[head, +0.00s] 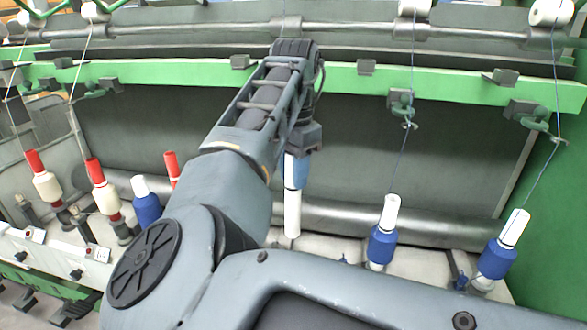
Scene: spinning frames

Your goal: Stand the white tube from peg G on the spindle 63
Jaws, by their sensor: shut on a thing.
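My gripper (297,163) hangs fingers-down in the middle of the head view, below the dark wrist. It is shut on a white tube (292,214), which hangs nearly upright below a light-blue part at the fingers. I cannot tell whether that light-blue part belongs to the gripper or the tube. The tube's lower end is near the pale spindle rail (325,253) in the picture; whether it touches anything there is unclear. No spindle number or peg letter is readable, so I cannot single out spindle 63 or peg G. My arm hides part of the spindle row.
Two blue-wound white tubes (383,243) (497,262) stand to the right, with threads rising from them. On the left stand cream bobbins with red tops (45,185) (103,198) and a blue-wound one (146,206). A green beam (450,88) with hooks crosses above.

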